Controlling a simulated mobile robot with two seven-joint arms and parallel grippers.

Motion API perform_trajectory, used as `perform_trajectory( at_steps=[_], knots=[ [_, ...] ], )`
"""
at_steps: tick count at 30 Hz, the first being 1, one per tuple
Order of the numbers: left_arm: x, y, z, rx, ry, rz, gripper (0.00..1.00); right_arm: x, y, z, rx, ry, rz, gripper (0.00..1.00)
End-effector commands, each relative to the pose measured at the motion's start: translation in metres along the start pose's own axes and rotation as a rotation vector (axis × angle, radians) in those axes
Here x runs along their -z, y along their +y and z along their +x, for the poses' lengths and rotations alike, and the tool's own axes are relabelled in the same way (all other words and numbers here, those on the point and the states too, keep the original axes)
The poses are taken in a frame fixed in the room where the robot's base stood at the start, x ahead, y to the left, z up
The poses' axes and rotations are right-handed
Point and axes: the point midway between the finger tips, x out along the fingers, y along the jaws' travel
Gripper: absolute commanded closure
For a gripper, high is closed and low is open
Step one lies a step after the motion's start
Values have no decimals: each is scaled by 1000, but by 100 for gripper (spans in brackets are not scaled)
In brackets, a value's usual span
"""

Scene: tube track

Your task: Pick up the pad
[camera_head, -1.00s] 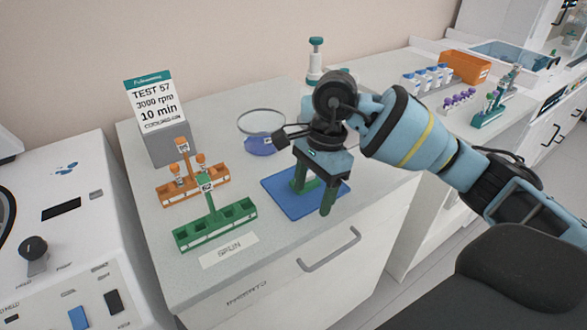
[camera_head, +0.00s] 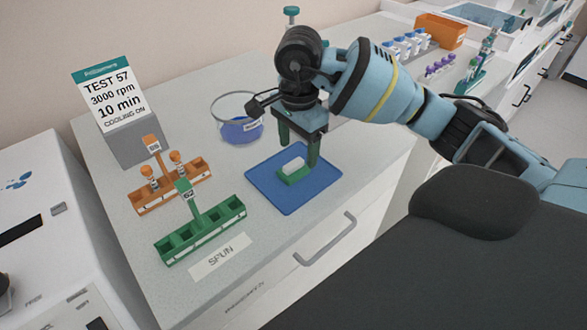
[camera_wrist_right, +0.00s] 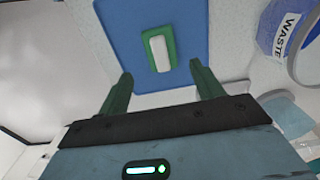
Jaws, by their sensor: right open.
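The pad is a small white block (camera_head: 293,165) on a green base (camera_head: 296,178), lying on a blue mat (camera_head: 265,180) on the counter. My right gripper (camera_head: 299,153) points down at the back of the pad, its green fingers spread apart with nothing between them. In the right wrist view the white block (camera_wrist_right: 158,53) and its green base (camera_wrist_right: 173,44) lie just beyond the open fingertips (camera_wrist_right: 161,70), roughly centred between them and uncovered. My left gripper is not in view.
Orange (camera_head: 170,188) and green (camera_head: 200,232) tube racks and a sign (camera_head: 110,100) stand to the left. A "SPUN" label (camera_head: 220,257) lies in front. Counter around the mat is mostly clear.

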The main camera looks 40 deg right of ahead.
Motion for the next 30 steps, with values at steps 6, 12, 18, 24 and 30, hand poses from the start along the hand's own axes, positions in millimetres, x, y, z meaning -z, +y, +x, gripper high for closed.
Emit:
perform_trajectory(
  at_steps=[6,12,18,24,30],
  knots=[
    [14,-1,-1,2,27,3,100,-3,-2,27,-3,0,-1,34],
    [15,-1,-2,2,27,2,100,-3,-2,48,-2,0,0,34],
    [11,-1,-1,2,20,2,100,-3,-3,51,-1,0,0,34],
    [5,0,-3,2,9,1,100,-3,-3,50,-1,0,0,51],
    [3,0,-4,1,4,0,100,-3,-3,50,-1,0,0,77]
  ],
)
